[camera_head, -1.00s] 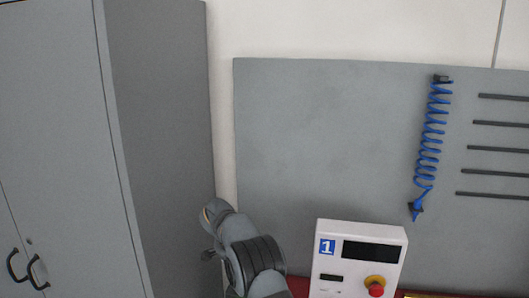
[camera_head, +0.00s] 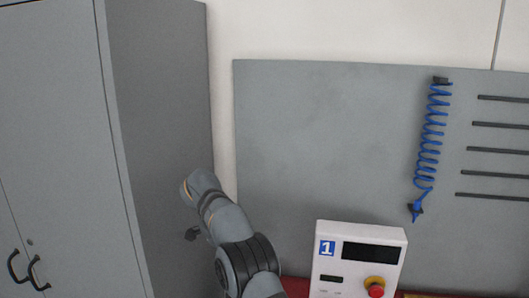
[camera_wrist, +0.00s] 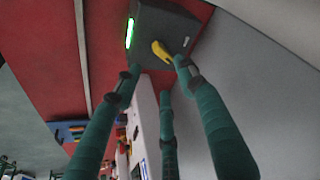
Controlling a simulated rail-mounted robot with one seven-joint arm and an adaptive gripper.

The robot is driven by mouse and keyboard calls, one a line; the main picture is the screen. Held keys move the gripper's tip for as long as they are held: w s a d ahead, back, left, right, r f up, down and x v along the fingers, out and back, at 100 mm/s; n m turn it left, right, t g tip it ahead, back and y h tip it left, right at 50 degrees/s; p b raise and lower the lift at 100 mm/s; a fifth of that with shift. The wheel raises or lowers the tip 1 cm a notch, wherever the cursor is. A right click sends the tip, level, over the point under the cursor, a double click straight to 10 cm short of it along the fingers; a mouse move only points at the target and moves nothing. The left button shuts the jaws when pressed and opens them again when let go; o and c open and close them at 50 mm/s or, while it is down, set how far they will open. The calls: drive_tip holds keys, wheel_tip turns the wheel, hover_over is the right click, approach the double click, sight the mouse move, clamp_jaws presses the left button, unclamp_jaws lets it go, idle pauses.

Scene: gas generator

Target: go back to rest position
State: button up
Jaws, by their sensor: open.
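My gripper (camera_wrist: 158,78) shows in the wrist view with its teal fingers spread apart. It is open, with nothing held between the fingers. Beyond the fingertips is a dark grey box (camera_wrist: 150,30) with a lit green strip and a yellow part on its face. I cannot tell how far the fingertips are from it. In the head view my arm (camera_head: 235,235) rises from the bottom edge, bent toward the upper left. The gripper itself cannot be made out there.
A tall grey cabinet (camera_head: 60,130) stands left of my arm. A white control box (camera_head: 335,262) marked 1, with a red button (camera_head: 376,291), stands to the right. A grey wall panel (camera_head: 320,140) carries a blue coiled hose (camera_head: 430,140) and several dark bars (camera_head: 500,151).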

drive_tip(key=x, duration=1)
drive_tip(key=shift+f, duration=0.25)
drive_tip(key=shift+w+n+b, duration=0.1)
drive_tip(key=shift+n+b, duration=0.5)
drive_tip(key=shift+b, duration=0.05)
drive_tip(key=shift+d+n+y, duration=0.1)
drive_tip(key=shift+n+y, duration=0.2)
drive_tip(key=shift+n, duration=0.2)
drive_tip(key=n, duration=0.1)
drive_tip(key=n+y, duration=0.1)
drive_tip(key=shift+d+r+n+t, duration=0.2)
drive_tip(key=shift+r+n+t, duration=0.1)
drive_tip(key=shift+r+t, duration=0.1)
drive_tip(key=n+y+p, duration=0.1)
drive_tip(key=n+p, duration=0.2)
drive_tip(key=n, duration=0.1)
drive_tip(key=shift+d+y, duration=0.1)
drive_tip(key=shift+y, duration=0.2)
drive_tip(key=shift+f+n+p, duration=0.2)
drive_tip(key=shift+n+p, duration=0.2)
drive_tip(key=shift+n, duration=0.1)
